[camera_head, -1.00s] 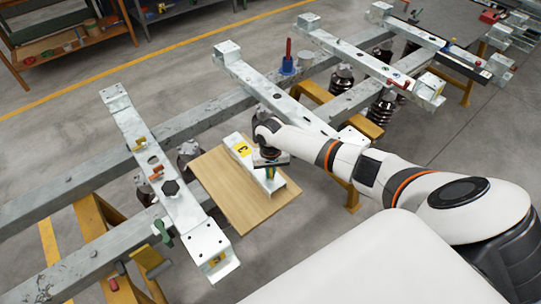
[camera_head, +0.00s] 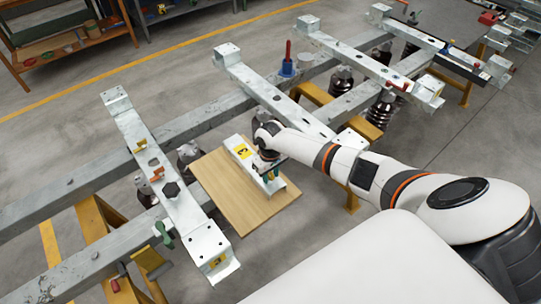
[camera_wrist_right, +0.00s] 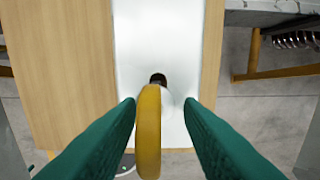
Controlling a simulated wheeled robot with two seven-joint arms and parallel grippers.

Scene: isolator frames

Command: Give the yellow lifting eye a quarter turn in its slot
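The yellow lifting eye (camera_wrist_right: 148,130) stands upright in the right wrist view, seen edge-on as a narrow ring. Its foot meets a dark slot (camera_wrist_right: 158,79) in a white plate (camera_wrist_right: 185,50). My right gripper (camera_wrist_right: 160,101) has its two green fingers apart, one on each side of the eye. A gap shows on the right side; the left finger is closer, and I cannot tell if it touches. In the head view my right gripper (camera_head: 268,171) is over the near end of the white plate (camera_head: 234,143) and hides the eye. My left gripper is not in view.
The plate lies on a wooden board (camera_head: 225,195) between steel crossbeams. A blue-based red tool (camera_head: 288,66) stands on the frame behind. Yellow trestles (camera_head: 95,230) stand below.

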